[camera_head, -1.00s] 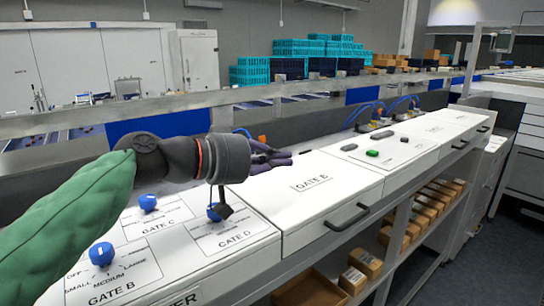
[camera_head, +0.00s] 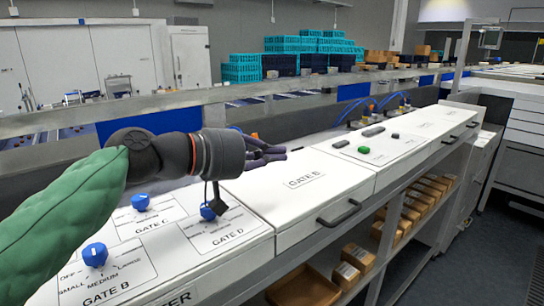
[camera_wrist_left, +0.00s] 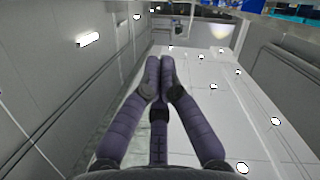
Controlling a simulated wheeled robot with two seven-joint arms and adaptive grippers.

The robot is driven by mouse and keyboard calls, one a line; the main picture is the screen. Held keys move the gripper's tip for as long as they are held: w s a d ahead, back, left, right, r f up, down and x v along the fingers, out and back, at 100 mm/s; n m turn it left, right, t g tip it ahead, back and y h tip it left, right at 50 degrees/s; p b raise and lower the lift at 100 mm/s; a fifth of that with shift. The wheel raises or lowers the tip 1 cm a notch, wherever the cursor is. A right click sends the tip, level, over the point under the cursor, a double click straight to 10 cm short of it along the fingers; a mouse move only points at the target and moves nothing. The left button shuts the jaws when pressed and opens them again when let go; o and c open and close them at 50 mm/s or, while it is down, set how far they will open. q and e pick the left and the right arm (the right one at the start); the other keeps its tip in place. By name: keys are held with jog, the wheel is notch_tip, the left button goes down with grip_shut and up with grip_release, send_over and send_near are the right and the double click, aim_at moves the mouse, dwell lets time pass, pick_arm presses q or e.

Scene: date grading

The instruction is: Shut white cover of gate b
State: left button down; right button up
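The white cover of gate B (camera_head: 285,205) is a broad flat panel with a "GATE B" label and a dark handle (camera_head: 339,213) on its front edge. It lies down, about level with the white panels on either side. My left gripper (camera_head: 272,154) is above the cover's rear left part, its dark fingers pointing right. In the left wrist view its fingers (camera_wrist_left: 160,70) are drawn together with nothing seen between them. Whether they touch the cover cannot be told. My right gripper is not in view.
Blue knobs marked gate B (camera_head: 95,254), gate C (camera_head: 140,202) and gate D (camera_head: 208,211) stand on the panel at left. A button panel with a green button (camera_head: 363,149) is to the right. Cardboard boxes (camera_head: 358,255) sit on the shelf below. A metal rail (camera_head: 200,98) runs behind.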

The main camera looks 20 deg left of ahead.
pick_arm(q)
jog(key=s+a+r+p, duration=0.2)
jog(key=s+a+r, duration=0.2)
jog(key=s, duration=0.4)
jog(key=shift+s+a+r, duration=0.25)
jog(key=shift+a+r, duration=0.15)
jog(key=shift+a, duration=0.05)
